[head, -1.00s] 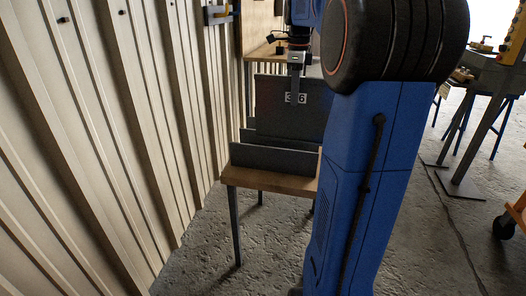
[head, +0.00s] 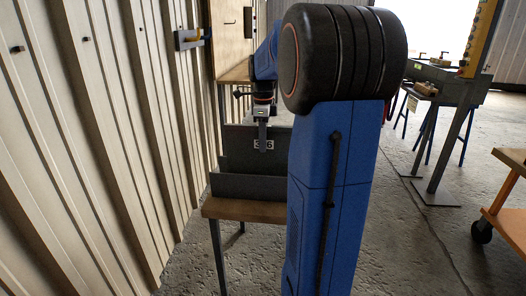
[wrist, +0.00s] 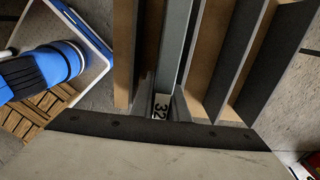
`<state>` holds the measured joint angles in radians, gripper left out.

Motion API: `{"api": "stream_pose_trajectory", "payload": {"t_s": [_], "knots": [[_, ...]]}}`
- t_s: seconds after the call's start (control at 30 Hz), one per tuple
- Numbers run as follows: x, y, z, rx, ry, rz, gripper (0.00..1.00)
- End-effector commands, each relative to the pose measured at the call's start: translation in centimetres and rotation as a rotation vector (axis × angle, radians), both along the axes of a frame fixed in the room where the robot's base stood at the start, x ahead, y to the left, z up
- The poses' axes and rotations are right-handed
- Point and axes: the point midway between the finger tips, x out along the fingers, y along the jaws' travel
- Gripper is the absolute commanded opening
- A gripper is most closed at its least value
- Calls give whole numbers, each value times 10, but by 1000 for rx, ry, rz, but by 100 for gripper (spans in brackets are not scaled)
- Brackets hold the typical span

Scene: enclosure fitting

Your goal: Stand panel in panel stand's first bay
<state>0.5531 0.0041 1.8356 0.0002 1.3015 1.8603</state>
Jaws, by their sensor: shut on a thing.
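The panel (head: 237,140) is a dark grey upright sheet with a white number label, in the middle of the head view. My gripper (head: 262,142) is shut on its top edge. The panel stand (head: 248,187) has several dark upright dividers on a wooden-topped table. The panel's lower part is hidden behind the nearer dividers. In the wrist view the panel's edge (wrist: 173,45) runs lengthwise between my gripper's fingers (wrist: 163,105), with stand dividers (wrist: 207,55) beside it. I cannot tell whether its bottom edge touches the stand.
A corrugated wall (head: 100,130) runs close along the left. A wooden board (head: 228,40) stands behind the stand. A workbench (head: 445,80) and an orange cart (head: 508,215) are at the right. Bare concrete floor (head: 415,240) lies between.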

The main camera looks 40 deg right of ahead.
Motion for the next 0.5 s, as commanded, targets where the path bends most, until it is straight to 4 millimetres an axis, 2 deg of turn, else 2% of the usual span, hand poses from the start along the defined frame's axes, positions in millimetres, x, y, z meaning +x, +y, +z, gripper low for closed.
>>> {"api": "stream_pose_trajectory", "payload": {"t_s": [0.23, 0.5], "knots": [[0, 0, -27, 0, 0, 0, 0], [0, 0, -32, -1, -1, 0, 0]]}}
